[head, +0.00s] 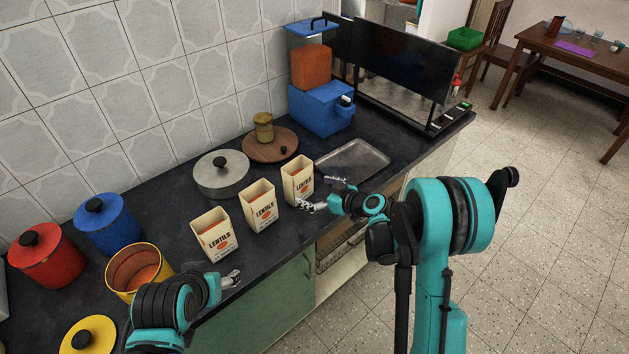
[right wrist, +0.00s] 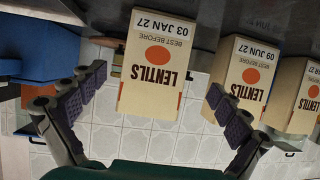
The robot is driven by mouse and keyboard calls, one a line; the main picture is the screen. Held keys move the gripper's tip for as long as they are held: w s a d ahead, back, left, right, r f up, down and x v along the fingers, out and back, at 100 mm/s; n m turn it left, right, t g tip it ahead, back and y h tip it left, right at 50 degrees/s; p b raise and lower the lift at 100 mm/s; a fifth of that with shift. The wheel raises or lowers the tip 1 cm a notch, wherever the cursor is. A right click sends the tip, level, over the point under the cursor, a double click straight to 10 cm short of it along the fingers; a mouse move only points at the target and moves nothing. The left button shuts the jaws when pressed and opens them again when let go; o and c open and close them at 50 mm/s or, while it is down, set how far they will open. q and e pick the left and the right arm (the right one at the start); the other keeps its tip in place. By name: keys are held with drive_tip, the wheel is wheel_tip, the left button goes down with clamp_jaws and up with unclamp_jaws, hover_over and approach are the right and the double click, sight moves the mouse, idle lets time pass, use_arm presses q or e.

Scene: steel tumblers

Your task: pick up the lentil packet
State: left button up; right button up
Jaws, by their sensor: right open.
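Three cream lentil packets stand in a row on the dark counter in the head view: the left packet (head: 214,234), the middle packet (head: 259,205) and the right packet (head: 297,180). My right gripper (head: 319,193) is open beside the right packet. In the right wrist view, upside down, this packet (right wrist: 154,62), marked 03 JAN 27, shows between and beyond the open fingers (right wrist: 155,108). The middle packet (right wrist: 245,80), marked 09 JUN 27, is beside it; the third is cut off by the edge. My left gripper (head: 231,279) is near the counter's front edge; its opening is unclear.
A steel tray (head: 352,161) lies right of the packets. Behind them are a lidded pot (head: 222,175), a round wooden board (head: 258,150) and a blue appliance (head: 321,110). An open yellow canister (head: 118,282), a blue canister (head: 106,232) and a red canister (head: 45,262) stand at left.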

sight(304, 185)
drive_tip(key=shift+w+f, duration=0.25)
drive_tip(key=shift+f, duration=0.1)
drive_tip(key=b+x, duration=0.1)
drive_tip(key=x, duration=0.1)
drive_tip(key=b+x, duration=0.1)
drive_tip(key=x, duration=0.4)
drive_tip(key=shift+w+a+r+b, duration=0.2)
drive_tip(key=shift+w+r+b, duration=0.05)
drive_tip(key=shift+w+b, duration=0.15)
drive_tip(key=c, duration=1.5)
drive_tip(key=shift+r, duration=0.1)
wheel_tip(304, 185, up, 5)
drive_tip(key=shift+f+p, duration=0.25)
drive_tip(key=shift+p, duration=0.95)
drive_tip(key=r+p+v, duration=0.1)
drive_tip(key=p+v, duration=0.2)
drive_tip(key=v, duration=1)
drive_tip(key=shift+w+r, duration=0.2)
drive_tip(key=shift+r, duration=0.05)
